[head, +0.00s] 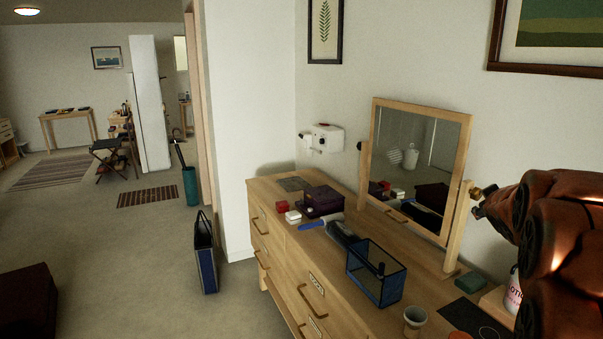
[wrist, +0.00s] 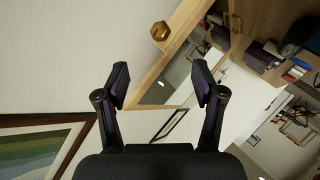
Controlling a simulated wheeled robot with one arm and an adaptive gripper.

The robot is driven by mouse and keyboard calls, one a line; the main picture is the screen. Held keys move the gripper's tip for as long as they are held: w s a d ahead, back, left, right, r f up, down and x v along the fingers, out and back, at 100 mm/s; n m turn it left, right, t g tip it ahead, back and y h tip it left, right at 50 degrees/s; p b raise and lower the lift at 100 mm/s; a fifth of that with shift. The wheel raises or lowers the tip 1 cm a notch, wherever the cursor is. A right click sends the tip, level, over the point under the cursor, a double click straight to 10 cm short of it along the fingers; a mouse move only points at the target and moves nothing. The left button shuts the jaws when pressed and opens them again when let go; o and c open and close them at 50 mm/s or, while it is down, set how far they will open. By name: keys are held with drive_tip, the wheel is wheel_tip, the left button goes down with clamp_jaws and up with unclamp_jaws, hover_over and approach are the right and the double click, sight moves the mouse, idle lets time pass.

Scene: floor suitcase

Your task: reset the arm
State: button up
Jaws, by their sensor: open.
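My gripper (wrist: 160,85) is open and empty in the wrist view, its two dark fingers spread apart. Beyond the fingers are the wooden mirror frame (wrist: 172,62) and a brass knob (wrist: 159,31). In the head view my copper-coloured arm is folded at the right edge, in front of the wall and close to the mirror's right post. The gripper itself cannot be made out in the head view.
A wooden dresser (head: 284,248) bears a tilting mirror (head: 412,165), a dark box (head: 320,200), a blue-edged glass bin (head: 376,274), a cup (head: 415,320) and a lotion bottle (head: 513,291). A dark blue bag (head: 206,257) stands on the floor.

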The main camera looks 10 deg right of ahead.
drive_tip(key=s+a+f+m+g+y, duration=0.1)
drive_tip(key=s+a+f+g, duration=0.1)
drive_tip(key=s+a+f, duration=0.45)
drive_tip(key=s+a+f+m+g+y, duration=0.1)
drive_tip(key=s+a+f+g+y, duration=0.2)
drive_tip(key=a, duration=0.6)
drive_tip(key=s+a+f+g, duration=0.2)
drive_tip(key=s+a+f, duration=0.2)
drive_tip(key=s+a, duration=0.3)
drive_tip(key=s+a+f+g+y, duration=0.2)
drive_tip(key=s+a+g, duration=0.1)
drive_tip(key=s+a, duration=0.5)
drive_tip(key=s+a+f+g+y, duration=0.2)
drive_tip(key=s+a, duration=0.6)
drive_tip(key=s, duration=0.5)
drive_tip(key=shift+a+f+n+g, duration=0.3)
drive_tip(key=shift+f+n+g, duration=0.15)
drive_tip(key=shift+f, duration=0.2)
drive_tip(key=shift+s, duration=0.1)
drive_tip(key=shift+c, duration=0.4)
